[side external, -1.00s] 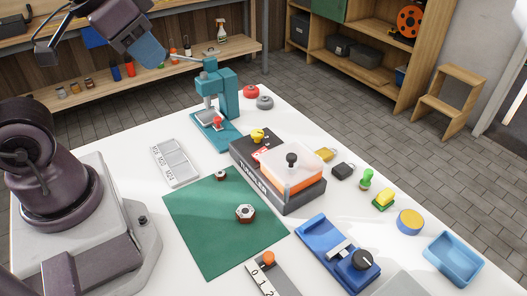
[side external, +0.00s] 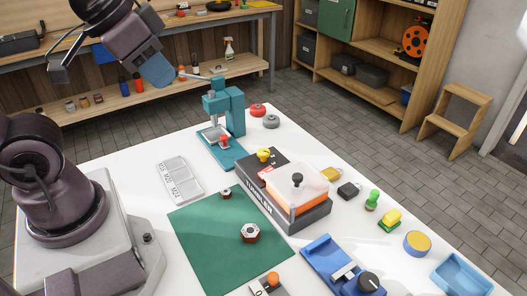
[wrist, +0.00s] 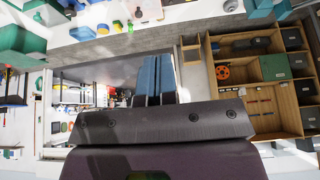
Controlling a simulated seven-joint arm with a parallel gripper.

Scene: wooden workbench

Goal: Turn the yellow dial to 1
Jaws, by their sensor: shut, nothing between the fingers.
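A yellow knob (side external: 263,155), the likely dial, stands on the dark end of the tumbler box (side external: 290,200) in the side external view. A red label lies beside it; its marks and the knob's setting are too small to read. My gripper (side external: 163,78) is high at the upper left, in the air beyond the bench's far left side and well away from the knob. Its blue fingers show side by side in the wrist view (wrist: 155,78), shut and empty. I cannot pick out the yellow knob in the wrist view.
A teal press (side external: 228,115) with a lever stands behind the tumbler, between my gripper and the knob in the picture. A clear-lidded orange section with a black knob (side external: 297,180) adjoins the dial. The green mat (side external: 215,245) in front has two nuts.

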